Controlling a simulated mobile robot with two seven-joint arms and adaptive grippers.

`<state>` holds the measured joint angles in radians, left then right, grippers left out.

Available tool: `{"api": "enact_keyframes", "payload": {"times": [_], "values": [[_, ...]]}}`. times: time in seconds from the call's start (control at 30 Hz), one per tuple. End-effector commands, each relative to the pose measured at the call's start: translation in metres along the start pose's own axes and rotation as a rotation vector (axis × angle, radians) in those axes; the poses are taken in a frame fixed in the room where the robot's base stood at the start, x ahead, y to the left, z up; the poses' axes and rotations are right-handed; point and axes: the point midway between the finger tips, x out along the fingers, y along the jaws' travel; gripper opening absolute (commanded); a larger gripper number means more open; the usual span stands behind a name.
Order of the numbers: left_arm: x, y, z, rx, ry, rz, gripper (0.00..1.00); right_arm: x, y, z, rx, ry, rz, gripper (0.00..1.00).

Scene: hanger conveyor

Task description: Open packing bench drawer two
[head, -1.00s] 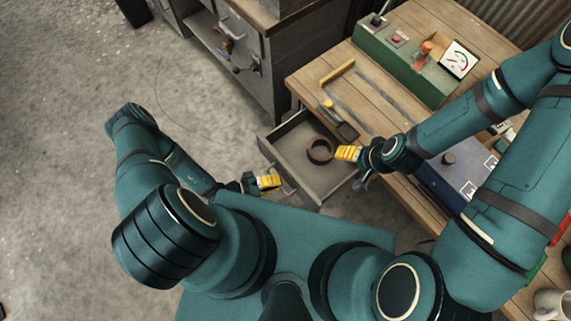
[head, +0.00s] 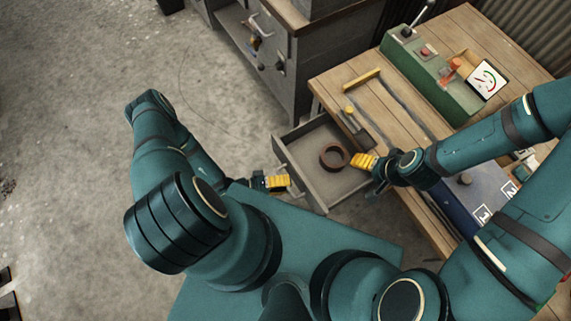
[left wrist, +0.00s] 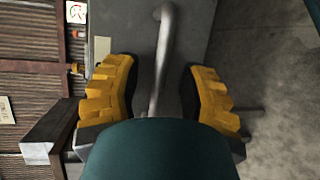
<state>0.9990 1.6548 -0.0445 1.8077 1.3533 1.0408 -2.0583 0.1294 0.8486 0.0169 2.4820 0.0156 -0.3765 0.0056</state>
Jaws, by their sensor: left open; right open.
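A grey bench drawer (head: 318,192) stands pulled out from the wooden packing bench (head: 400,108) in the head view. A brown ring-shaped object (head: 334,157) lies inside it. My left gripper (head: 279,181) is at the outside of the drawer front. In the left wrist view its yellow fingers (left wrist: 160,100) are open, one on each side of the grey bar handle (left wrist: 165,45). I cannot tell whether they touch it. My right gripper (head: 364,161) is open over the drawer's right side, near the bench edge. No drawer number is readable.
A green control box (head: 435,75) with a gauge stands at the back of the bench. A yellow bar (head: 361,79) and a blue panel (head: 470,195) lie on the bench top. A grey cabinet (head: 285,60) stands beyond. Concrete floor is clear at left.

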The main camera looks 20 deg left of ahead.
Motion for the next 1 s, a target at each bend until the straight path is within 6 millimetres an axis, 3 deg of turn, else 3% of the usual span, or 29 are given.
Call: {"api": "enact_keyframes", "payload": {"times": [0.17,0.6,1.0], "values": [[-0.022,0.000,-0.001,0.000,0.004,-0.002,0.41,0.000,0.000,0.000,0.000,0.000,0.000,0.80],[-0.104,-0.001,0.000,-0.001,0.002,-0.003,0.41,0.000,0.000,0.000,0.000,0.000,0.000,0.80],[-0.118,0.000,0.001,-0.001,-0.001,-0.001,0.41,0.000,0.000,0.000,0.000,0.000,0.000,0.80]]}}
